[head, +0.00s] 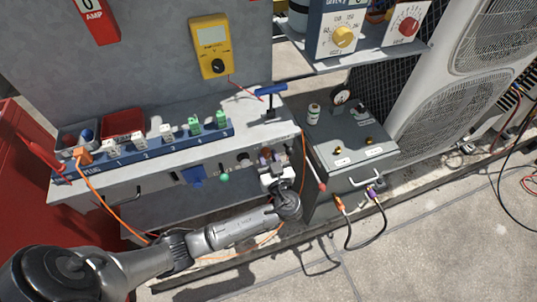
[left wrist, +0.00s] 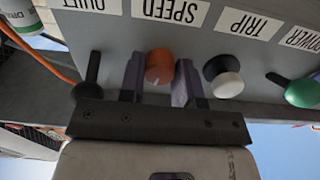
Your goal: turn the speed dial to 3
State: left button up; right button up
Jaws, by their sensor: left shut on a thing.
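The speed dial (left wrist: 159,66) is an orange knob with a short white mark, under the SPEED label (left wrist: 172,11), which reads upside down in the left wrist view. My left gripper (left wrist: 159,82) has one purple finger on each side of the dial and is shut on it. No number scale around the dial is readable. In the head view my left gripper (head: 265,160) is at the front face of the grey bench, and its fingers largely hide the dial. My right gripper is in neither view.
Beside the dial are a white-faced black TRIP knob (left wrist: 225,78), a green knob (left wrist: 301,92) and a black lever (left wrist: 92,80). A plug strip (head: 150,150) and a blue-handled tool (head: 270,91) are on the bench top. A grey cabinet (head: 345,135) stands close on the right.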

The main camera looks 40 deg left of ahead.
pick_arm(q)
jog(key=m+p, duration=0.3)
jog(key=m, duration=0.1)
jog(key=shift+s+r+m, duration=0.1)
jog(key=shift+r+m, duration=0.05)
jog(key=shift+m, duration=0.15)
jog(key=shift+m+p, duration=0.65)
jog(key=shift+m, duration=0.05)
jog(key=o, duration=0.9)
jog(key=shift+o, duration=0.2)
jog(key=p+v, duration=0.2)
jog(key=v, duration=1.1)
jog(key=shift+s+d, duration=0.2)
jog(key=shift+d, duration=0.15)
jog(key=shift+m, duration=0.3)
